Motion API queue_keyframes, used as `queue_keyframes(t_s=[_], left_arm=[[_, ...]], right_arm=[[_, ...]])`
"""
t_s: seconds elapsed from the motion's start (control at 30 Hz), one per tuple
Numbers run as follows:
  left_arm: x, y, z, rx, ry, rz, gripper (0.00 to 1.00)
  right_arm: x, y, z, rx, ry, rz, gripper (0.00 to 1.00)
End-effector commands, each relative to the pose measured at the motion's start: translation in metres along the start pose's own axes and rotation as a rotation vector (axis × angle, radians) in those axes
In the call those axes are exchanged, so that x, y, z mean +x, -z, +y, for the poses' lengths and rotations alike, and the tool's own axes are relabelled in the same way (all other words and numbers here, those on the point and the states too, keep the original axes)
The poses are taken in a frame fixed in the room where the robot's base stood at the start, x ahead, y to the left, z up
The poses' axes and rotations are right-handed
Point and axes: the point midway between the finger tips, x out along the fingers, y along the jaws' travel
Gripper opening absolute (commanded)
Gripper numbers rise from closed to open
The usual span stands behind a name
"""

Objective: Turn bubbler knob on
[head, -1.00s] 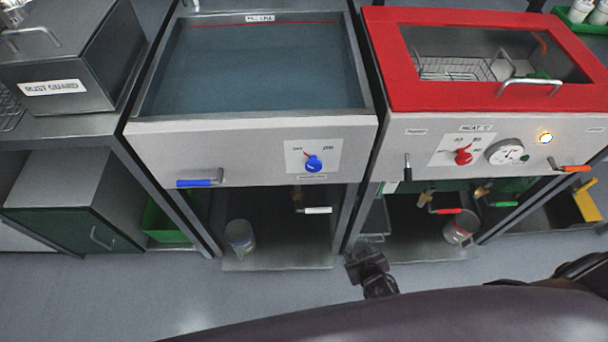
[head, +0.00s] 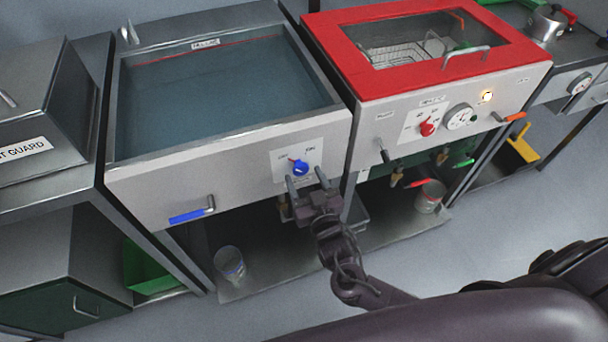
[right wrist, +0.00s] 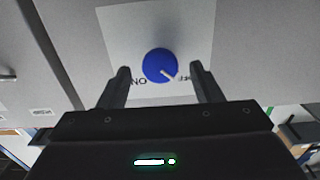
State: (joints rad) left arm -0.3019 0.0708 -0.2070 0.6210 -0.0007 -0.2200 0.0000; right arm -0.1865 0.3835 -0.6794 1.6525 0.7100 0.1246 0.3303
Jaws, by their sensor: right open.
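The blue bubbler knob (head: 299,167) sits on a white label plate on the front panel of the water tank (head: 230,140). The plate has OFF at left and ON at right. In the right wrist view the knob (right wrist: 160,64) appears upside down, and its white pointer line is toward OFF. My right gripper (head: 307,178) is open just in front of and slightly below the knob. In the right wrist view its two fingers (right wrist: 160,84) stand either side of the knob, with a gap on each side. My left gripper is not in view.
A blue-handled lever (head: 190,215) sticks out at the panel's lower left. To the right stands a red-lidded tank (head: 345,50) with a red knob (head: 427,127), a gauge (head: 459,116) and a black-handled lever (head: 385,157). A jar (head: 229,262) is on the shelf below.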

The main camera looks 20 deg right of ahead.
Motion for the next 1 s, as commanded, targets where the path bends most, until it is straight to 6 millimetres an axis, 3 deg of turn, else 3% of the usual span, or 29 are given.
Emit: queue_keyframes(t_s=[0.13,0.4,0.73,1.0], left_arm=[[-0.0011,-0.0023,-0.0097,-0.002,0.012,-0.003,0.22],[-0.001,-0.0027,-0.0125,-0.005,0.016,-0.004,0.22],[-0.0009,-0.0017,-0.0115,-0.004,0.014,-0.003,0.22],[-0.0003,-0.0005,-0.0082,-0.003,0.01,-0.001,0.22]], right_arm=[[0.0103,0.0002,0.0,-0.001,0.0,0.0,0.59],[0.0116,-0.0003,-0.0001,0.0,0.0,-0.001,0.59],[0.0114,-0.0003,0.0,0.0,0.0,-0.001,0.16],[0.0112,-0.0007,0.0,0.028,0.0,-0.002,0.15]])
